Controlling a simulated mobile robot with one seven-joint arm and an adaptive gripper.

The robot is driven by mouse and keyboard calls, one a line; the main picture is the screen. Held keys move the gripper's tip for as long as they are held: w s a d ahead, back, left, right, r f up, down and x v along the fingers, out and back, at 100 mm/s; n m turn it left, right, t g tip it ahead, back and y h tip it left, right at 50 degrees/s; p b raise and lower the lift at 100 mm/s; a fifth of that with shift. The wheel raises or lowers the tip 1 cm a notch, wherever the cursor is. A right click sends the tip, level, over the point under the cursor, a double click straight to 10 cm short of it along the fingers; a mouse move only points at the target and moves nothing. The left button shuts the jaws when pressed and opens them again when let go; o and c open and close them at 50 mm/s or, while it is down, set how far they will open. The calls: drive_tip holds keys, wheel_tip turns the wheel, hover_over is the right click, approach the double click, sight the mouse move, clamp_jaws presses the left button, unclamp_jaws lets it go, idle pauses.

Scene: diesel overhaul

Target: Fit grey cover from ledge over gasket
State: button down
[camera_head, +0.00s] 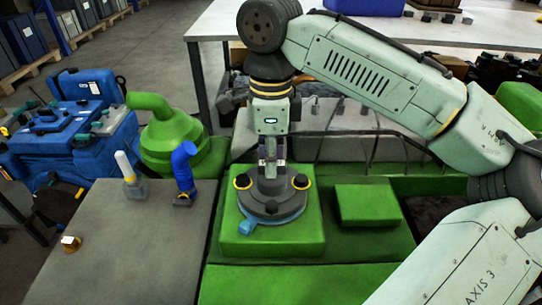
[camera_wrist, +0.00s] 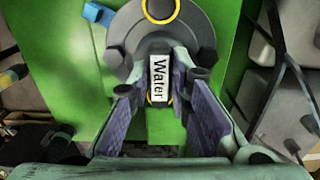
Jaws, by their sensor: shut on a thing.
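The grey cover (camera_head: 271,208), a round disc with dark knobs and yellow rings, is over the green block (camera_head: 240,245). My gripper (camera_head: 271,168) points down above its middle and is shut on its upright part. In the wrist view the jaws (camera_wrist: 158,82) flank a white label reading "Water", with the grey disc (camera_wrist: 205,42) beyond. The blue gasket (camera_head: 247,228) shows as a rim and tab under the cover's front edge; its tab (camera_wrist: 98,14) also shows in the wrist view. The cover hides most of the gasket. I cannot tell whether they touch.
A grey ledge (camera_head: 130,245) at the left bears a blue pipe elbow (camera_head: 184,172), a pale bottle-like item (camera_head: 128,170) and a small orange-brown part (camera_head: 71,243). A green bent pipe housing (camera_head: 172,135) stands behind. A raised green block (camera_head: 367,205) lies to the right.

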drive_tip(key=shift+f, duration=0.45)
idle(0.6)
drive_tip(key=c, duration=1.4)
unclamp_jaws()
wheel_tip(320, 180, up, 12)
